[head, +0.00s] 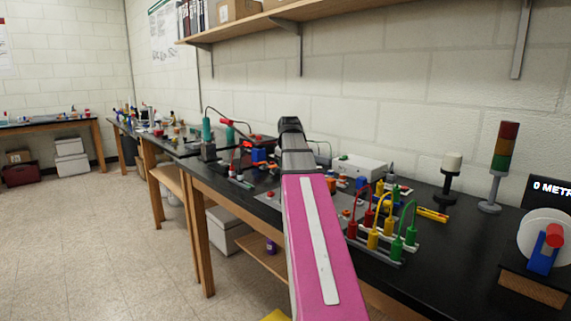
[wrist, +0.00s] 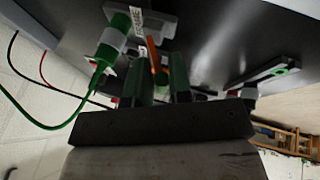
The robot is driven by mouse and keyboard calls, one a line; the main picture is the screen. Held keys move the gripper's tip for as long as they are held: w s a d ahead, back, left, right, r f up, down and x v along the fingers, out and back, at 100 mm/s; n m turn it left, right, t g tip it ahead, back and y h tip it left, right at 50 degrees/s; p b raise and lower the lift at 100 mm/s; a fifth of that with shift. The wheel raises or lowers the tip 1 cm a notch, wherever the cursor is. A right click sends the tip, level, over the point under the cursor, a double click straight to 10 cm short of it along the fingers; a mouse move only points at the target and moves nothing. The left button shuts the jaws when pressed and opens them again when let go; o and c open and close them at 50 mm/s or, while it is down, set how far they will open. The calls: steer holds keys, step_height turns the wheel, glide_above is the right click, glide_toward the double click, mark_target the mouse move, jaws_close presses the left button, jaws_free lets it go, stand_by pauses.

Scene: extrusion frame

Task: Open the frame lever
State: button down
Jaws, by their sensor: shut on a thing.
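In the wrist view, my gripper (wrist: 160,66) reaches to a fixture with a label reading "FRAME" (wrist: 137,20). Its two dark green fingers close around a slim orange lever (wrist: 153,52), which I take for the frame lever. The lever's upper end shows between the fingertips, beside the label. Its lower part is hidden between the fingers. In the head view my own pink arm covers the gripper and the lever.
A green plug (wrist: 107,51) with a green cable is close left of the fingers. A grey bar (wrist: 262,77) lies to the right. In the head view, a rack of coloured plugs (head: 385,240) and a signal tower (head: 503,160) stand on the black bench (head: 450,245).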

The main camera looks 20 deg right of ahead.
steer(key=c, duration=1.1)
jaws_free()
steer(key=shift+o, duration=0.2)
steer(key=shift+r, duration=0.1)
steer(key=v, duration=1)
steer(key=shift+s+r, duration=0.2)
steer(key=shift+r, duration=0.05)
